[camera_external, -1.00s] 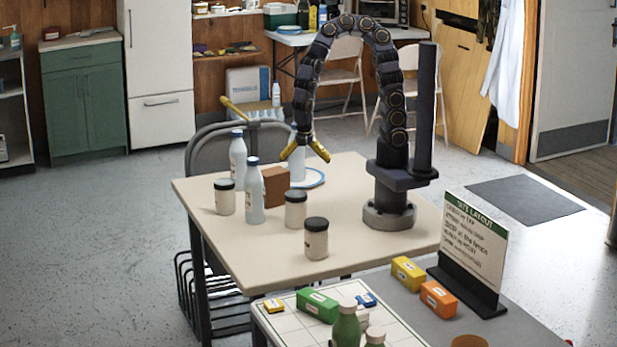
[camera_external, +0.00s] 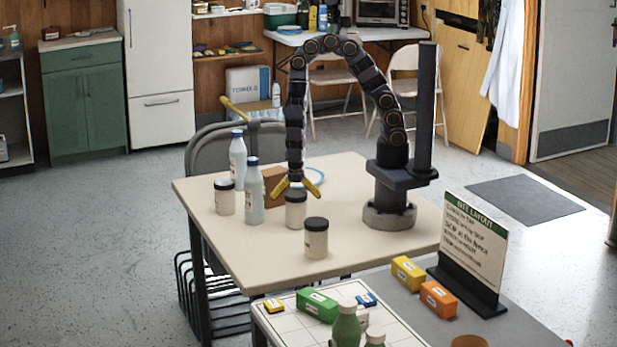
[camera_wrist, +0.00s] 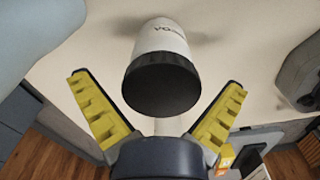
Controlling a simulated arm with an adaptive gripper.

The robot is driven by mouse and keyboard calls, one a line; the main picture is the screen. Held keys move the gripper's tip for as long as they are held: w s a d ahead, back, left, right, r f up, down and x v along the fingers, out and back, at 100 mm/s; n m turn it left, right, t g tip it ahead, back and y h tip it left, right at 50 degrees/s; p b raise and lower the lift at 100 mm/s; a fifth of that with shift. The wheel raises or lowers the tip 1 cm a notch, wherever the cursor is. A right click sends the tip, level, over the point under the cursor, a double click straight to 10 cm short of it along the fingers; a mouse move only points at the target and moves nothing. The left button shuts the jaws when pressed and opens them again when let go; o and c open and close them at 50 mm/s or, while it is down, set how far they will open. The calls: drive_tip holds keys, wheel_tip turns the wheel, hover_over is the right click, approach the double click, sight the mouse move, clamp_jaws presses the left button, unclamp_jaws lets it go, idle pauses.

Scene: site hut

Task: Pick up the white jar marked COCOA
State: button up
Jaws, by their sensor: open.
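Three white jars with black lids stand on the cream table: a left jar (camera_external: 225,200), a middle jar (camera_external: 296,213) and a front jar (camera_external: 316,243). Their labels are too small to read in the external view. My gripper (camera_external: 297,190) is open, pointing down just above and behind the middle jar. In the wrist view my gripper (camera_wrist: 158,82) has its yellow fingers spread either side of a white jar (camera_wrist: 163,38), apart from it. Its black lid faces the camera. Its inverted lettering is partly visible and fits the end of COCOA.
Two white bottles with blue caps, a rear one (camera_external: 238,160) and a nearer one (camera_external: 254,200), stand left of my gripper. A brown block (camera_external: 273,178) is close behind it. The table's right front (camera_external: 365,248) is clear.

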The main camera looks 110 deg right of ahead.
drive_tip(key=shift+a+f, duration=0.1)
drive_tip(key=shift+f, duration=0.55)
drive_tip(key=c, duration=1.1)
